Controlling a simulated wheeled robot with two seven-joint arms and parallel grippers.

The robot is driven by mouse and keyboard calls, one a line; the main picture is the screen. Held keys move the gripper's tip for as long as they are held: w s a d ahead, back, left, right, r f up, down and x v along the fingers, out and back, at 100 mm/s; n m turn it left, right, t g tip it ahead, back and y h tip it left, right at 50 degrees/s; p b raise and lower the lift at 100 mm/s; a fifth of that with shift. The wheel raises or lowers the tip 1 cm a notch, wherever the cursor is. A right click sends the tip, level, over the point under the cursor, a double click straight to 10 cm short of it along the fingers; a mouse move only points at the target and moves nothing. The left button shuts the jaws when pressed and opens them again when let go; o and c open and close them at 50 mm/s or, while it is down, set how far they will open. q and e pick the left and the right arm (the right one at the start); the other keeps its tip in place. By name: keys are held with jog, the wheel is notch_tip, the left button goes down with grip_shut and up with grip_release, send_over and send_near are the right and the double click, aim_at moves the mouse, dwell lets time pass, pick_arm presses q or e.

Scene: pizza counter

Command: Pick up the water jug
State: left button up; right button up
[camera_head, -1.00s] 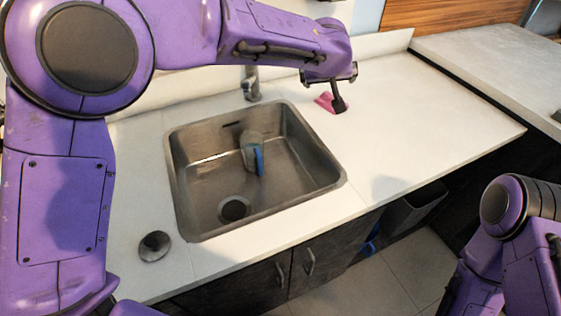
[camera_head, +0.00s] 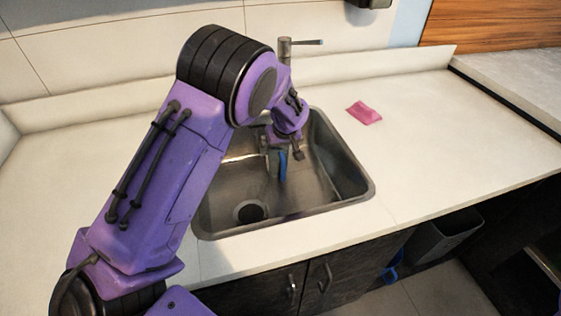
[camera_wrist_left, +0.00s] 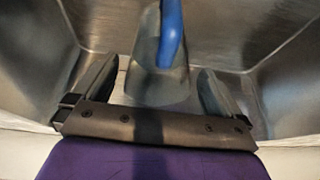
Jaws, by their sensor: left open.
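The water jug (camera_head: 282,166) stands in the sink, with its blue handle showing below my left gripper in the head view. Most of its body is hidden there by the gripper. My left gripper (camera_head: 283,147) reaches down into the sink at the jug. In the left wrist view the jug's clear grey body (camera_wrist_left: 150,86) and blue handle lie between and beyond the two spread fingers of the left gripper (camera_wrist_left: 157,78). The fingers are open, and I cannot tell whether either touches the jug. My right gripper is not in view.
The steel sink (camera_head: 330,205) has raised walls around the jug and a drain (camera_head: 249,211) at its front left. A faucet (camera_head: 286,48) stands behind it. A pink cloth (camera_head: 363,113) lies on the white counter (camera_head: 430,130), which is otherwise clear to the right.

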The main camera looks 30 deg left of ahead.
pick_arm(q)
jog(key=p+x, duration=0.1)
jog(key=x, duration=0.4)
jog(key=shift+w+a, duration=0.15)
jog(key=shift+a, duration=0.1)
jog(key=shift+d, duration=0.1)
jog(key=shift+c, duration=0.9)
jog(key=c, duration=1)
jog(key=shift+r, duration=0.1)
jog(key=shift+c, duration=0.5)
jog(key=shift+r, duration=0.15)
